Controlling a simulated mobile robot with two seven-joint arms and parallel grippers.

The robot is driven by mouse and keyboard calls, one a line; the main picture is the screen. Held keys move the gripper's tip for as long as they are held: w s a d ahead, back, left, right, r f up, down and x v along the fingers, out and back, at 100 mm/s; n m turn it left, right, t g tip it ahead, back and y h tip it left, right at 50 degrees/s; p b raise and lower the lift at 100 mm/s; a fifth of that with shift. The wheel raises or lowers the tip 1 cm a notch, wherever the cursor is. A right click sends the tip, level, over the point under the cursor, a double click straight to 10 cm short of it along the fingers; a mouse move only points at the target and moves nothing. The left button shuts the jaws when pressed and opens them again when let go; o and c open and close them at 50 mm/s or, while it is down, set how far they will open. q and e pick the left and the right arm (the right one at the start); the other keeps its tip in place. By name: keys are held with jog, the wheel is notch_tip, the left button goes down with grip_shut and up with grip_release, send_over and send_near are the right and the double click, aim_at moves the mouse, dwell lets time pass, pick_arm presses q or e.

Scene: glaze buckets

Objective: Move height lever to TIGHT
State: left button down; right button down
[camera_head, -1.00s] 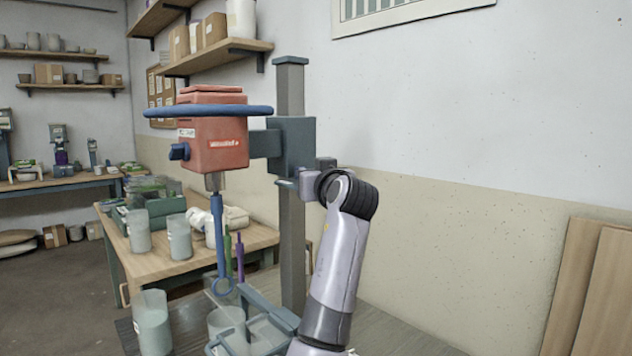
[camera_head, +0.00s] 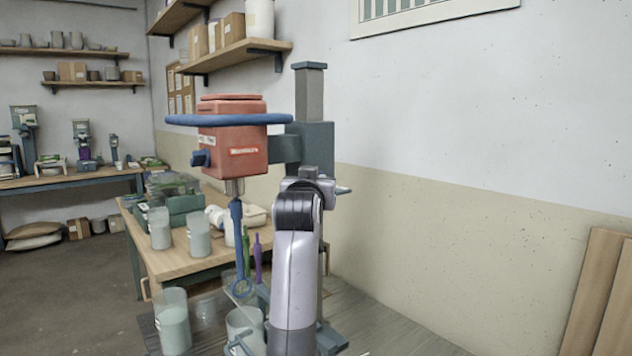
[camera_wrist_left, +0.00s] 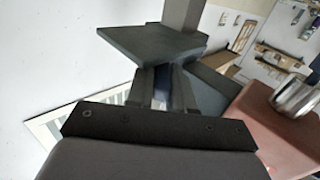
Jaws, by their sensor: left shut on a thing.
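The mixer has a red motor head (camera_head: 234,140) with a blue ring handle, held by a grey clamp block (camera_head: 316,145) on an upright column (camera_head: 309,92). My left gripper (camera_head: 306,180) is at the column just under the block, partly hidden by my own wrist. In the left wrist view its fingers (camera_wrist_left: 166,92) are closed around a dark blue piece (camera_wrist_left: 162,82), which seems to be the height lever. No TIGHT marking is readable. My right gripper is not in view.
The blue mixing shaft (camera_head: 237,240) hangs from the motor head above a glaze bucket (camera_head: 245,325). Another bucket (camera_head: 173,322) stands to its left. A wooden table (camera_head: 172,262) with more containers is behind. Space right of the column is free up to the wall.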

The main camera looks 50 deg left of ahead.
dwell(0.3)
pick_arm(q)
jog(key=c, duration=1.1)
grip_release()
jog(key=shift+s, duration=0.1)
jog(key=shift+b+v, duration=0.5)
jog(key=shift+v, duration=3)
jog(key=shift+d+f, duration=0.1)
